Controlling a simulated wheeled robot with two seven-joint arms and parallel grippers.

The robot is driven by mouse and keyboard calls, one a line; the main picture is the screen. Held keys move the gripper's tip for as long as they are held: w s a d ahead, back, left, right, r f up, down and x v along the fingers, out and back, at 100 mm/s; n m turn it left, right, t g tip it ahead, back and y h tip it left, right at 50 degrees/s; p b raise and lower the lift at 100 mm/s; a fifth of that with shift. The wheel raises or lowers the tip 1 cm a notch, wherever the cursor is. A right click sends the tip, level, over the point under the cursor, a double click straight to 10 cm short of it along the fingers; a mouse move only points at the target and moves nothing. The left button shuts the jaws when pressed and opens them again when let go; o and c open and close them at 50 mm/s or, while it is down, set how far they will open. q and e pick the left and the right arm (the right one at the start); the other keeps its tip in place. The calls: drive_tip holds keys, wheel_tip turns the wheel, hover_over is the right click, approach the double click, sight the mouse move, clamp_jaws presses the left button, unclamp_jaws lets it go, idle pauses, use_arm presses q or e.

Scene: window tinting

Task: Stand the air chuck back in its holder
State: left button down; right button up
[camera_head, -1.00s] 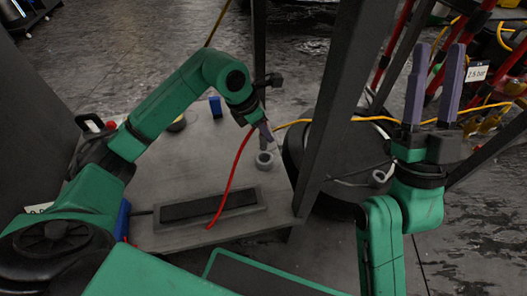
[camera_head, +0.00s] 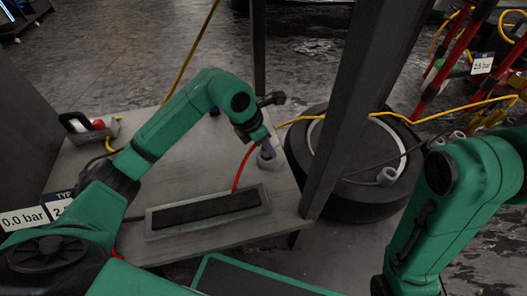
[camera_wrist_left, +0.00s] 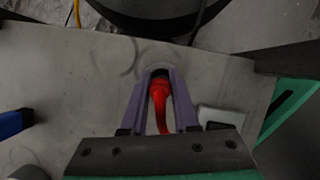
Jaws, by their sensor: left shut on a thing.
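My left gripper (camera_head: 268,147) points down over the small grey round holder (camera_head: 271,164) on the bench. In the left wrist view, its purple fingers (camera_wrist_left: 160,95) are shut on the air chuck, with the red hose end (camera_wrist_left: 159,88) showing between them. The red hose (camera_head: 241,170) hangs from the gripper toward the bench in the head view. The fingertips are at the holder's rim, which shows faintly past them in the wrist view (camera_wrist_left: 157,58). The chuck's tip is hidden, so I cannot tell how deep it is in the holder. My right gripper is out of view.
A dark framed tray (camera_head: 208,211) lies on the grey bench (camera_head: 205,165). A dark post (camera_head: 345,110) rises at the bench's right edge. A tyre (camera_head: 375,200) lies beyond it. A yellow hose (camera_head: 190,52) runs behind. A grey caddy (camera_head: 90,128) sits at left.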

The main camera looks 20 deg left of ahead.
use_arm(q)
drive_tip(key=shift+f, duration=0.3)
drive_tip(key=shift+r, duration=0.15)
drive_tip(key=c, duration=0.7)
unclamp_jaws()
